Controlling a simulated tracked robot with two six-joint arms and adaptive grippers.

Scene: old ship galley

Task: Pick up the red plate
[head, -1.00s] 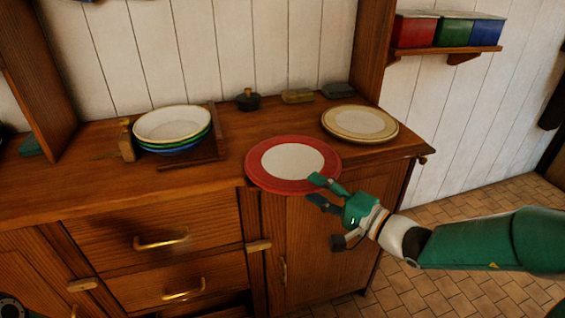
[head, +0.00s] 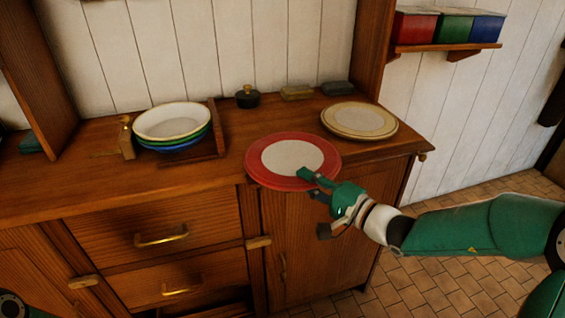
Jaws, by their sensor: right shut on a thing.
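The red plate (head: 262,170) has a wide red rim and a white centre. It lies at the front edge of the wooden counter, its near rim reaching over the edge above the cupboard door. My right gripper (head: 313,184) comes from the right and is shut on the near right rim of the plate, one green finger above the rim and the other below it. I cannot tell whether the plate is lifted off the wood. My left gripper is not visible.
A yellow-rimmed plate (head: 360,121) lies close behind on the right. Stacked bowls (head: 172,122) stand in a wooden rack (head: 215,130) on the left. A small dark pot (head: 247,99) and two small blocks are near the wall. The counter (head: 85,185) is clear at the front left.

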